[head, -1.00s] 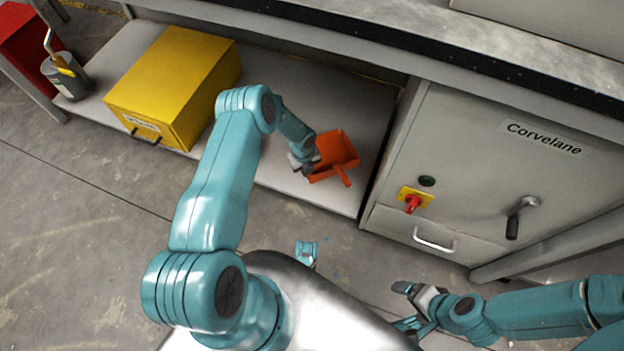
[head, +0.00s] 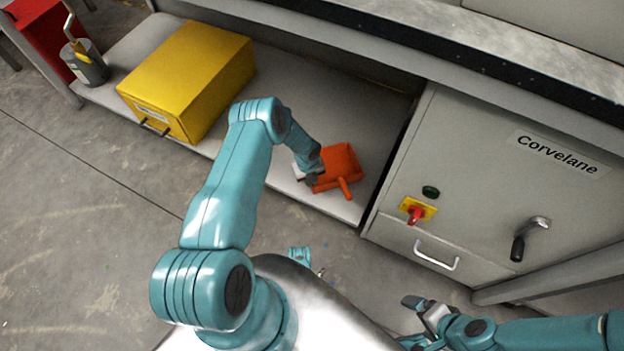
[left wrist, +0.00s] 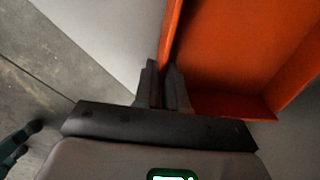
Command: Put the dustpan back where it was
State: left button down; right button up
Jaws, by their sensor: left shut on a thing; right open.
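The orange dustpan (head: 338,166) is at the right part of the low grey shelf (head: 290,110), its handle pointing toward the shelf's front edge. I cannot tell whether it rests on the shelf or is just above it. My left gripper (head: 310,180) is at the dustpan's left side. In the left wrist view the fingers (left wrist: 163,88) are shut on one thin side wall of the dustpan (left wrist: 235,60). My right gripper (head: 420,308) is open and empty, low at the right, in front of the grey cabinet.
A yellow box (head: 190,78) stands on the shelf to the left, with a grey can (head: 88,66) beyond it. The grey cabinet (head: 470,170) with a red switch (head: 415,213) bounds the shelf on the right. The shelf between box and dustpan is bare.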

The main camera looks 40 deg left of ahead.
pick_arm(q)
jog(key=shift+f, duration=0.15)
jog(key=c, duration=1.2)
grip_release()
jog(key=shift+r, duration=0.2)
notch_tip(320, 180, up, 12)
jog(key=p, duration=0.4)
jog(key=shift+s+a+p, duration=0.25)
jog(key=shift+s+p, duration=0.05)
jog(key=shift+s, duration=0.1)
jog(key=shift+s+f, duration=0.1)
